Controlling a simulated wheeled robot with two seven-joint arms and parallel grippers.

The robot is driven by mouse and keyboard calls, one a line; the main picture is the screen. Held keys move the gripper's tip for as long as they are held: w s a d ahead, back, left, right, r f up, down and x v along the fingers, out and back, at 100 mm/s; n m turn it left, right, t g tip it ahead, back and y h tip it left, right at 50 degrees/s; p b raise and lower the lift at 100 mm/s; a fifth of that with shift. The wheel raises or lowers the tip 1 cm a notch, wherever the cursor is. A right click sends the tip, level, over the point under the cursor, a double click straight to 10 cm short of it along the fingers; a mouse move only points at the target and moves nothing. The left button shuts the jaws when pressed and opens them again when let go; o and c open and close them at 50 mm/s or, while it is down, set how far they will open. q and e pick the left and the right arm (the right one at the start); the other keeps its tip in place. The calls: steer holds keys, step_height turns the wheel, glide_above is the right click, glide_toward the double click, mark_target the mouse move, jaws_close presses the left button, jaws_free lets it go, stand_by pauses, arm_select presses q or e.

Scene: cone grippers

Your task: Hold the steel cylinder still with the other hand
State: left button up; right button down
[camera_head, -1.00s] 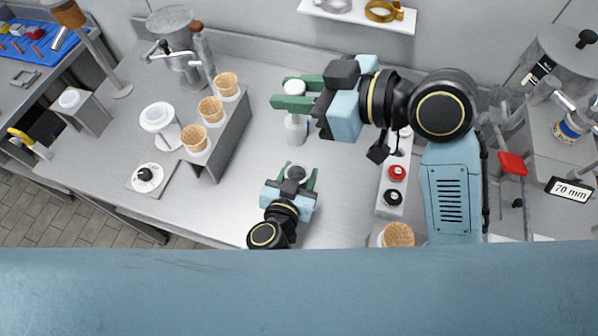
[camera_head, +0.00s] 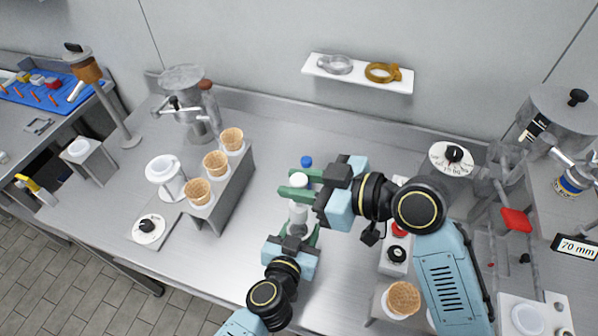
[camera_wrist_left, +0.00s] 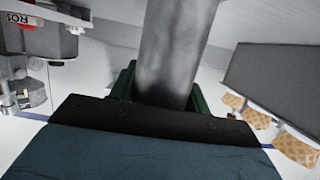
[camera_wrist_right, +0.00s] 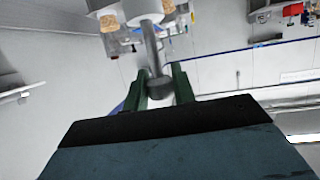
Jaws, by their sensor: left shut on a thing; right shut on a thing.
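The steel cylinder (camera_wrist_left: 172,45) stands large between the green fingers of my left gripper (camera_wrist_left: 160,90) in the left wrist view. In the head view my left gripper (camera_head: 297,240) is low in the middle, shut on the cylinder, whose grey end (camera_head: 298,229) shows between the fingers. My right gripper (camera_head: 296,187) is just behind it, shut on a pale, white-topped thing (camera_head: 298,213) that reaches down towards the left gripper. Whether the two held things touch cannot be told. In the right wrist view a grey round end (camera_wrist_right: 160,88) shows between the fingers.
A blue-capped thing (camera_head: 307,161) is just behind my right gripper. A panel with a red knob (camera_head: 399,230) is at right. The counter between stand and grippers is bare.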

mark_target(299, 205)
steer(key=shift+f, duration=0.1)
stand_by(0.3)
steer(key=shift+f, duration=1.95)
steer(key=shift+f, duration=4.5)
